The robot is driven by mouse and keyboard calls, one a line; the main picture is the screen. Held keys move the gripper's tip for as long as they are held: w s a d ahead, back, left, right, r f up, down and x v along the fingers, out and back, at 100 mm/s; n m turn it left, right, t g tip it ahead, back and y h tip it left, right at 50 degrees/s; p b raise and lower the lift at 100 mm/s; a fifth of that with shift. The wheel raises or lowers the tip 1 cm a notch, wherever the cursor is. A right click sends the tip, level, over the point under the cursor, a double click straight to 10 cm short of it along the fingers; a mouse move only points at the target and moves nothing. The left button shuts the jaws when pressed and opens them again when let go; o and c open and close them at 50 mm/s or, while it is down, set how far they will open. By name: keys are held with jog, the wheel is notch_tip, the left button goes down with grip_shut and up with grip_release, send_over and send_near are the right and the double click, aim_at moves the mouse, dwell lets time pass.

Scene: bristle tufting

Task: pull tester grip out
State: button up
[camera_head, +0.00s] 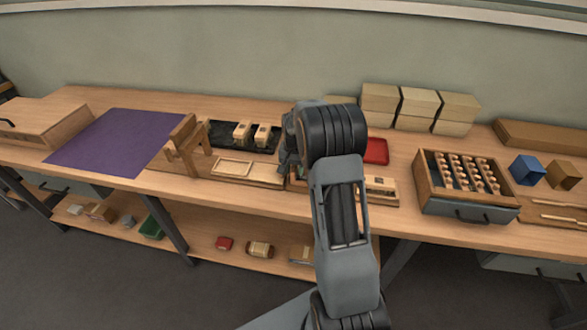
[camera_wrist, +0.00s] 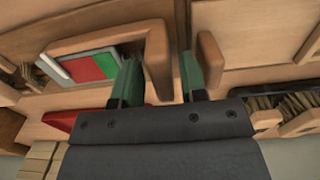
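In the wrist view, the pull tester shows as a wooden frame (camera_wrist: 88,44) around a panel with red and green fields (camera_wrist: 92,67). A wooden arm (camera_wrist: 160,72), which may be the tester grip, comes down between the two fingers of my gripper (camera_wrist: 159,80). The fingers are green and stand well apart. The wooden arm is close to the left finger, and I cannot tell whether they touch. A second wooden upright (camera_wrist: 210,62) stands just right of the right finger. In the head view, my arm hides most of the tester and the gripper.
A red tray (camera_head: 376,151) lies right of my arm on the workbench (camera_head: 130,185). A wooden box with rows of pegs (camera_head: 468,200) stands further right. A wooden stand (camera_head: 183,145) and a dark tray (camera_head: 222,135) are on the left. Stacked blocks (camera_head: 420,103) line the wall.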

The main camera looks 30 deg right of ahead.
jog(key=shift+o, duration=0.3)
jog(key=shift+r, duration=0.45)
notch_tip(320, 180, up, 13)
jog(key=shift+f, duration=0.1)
dwell(0.4)
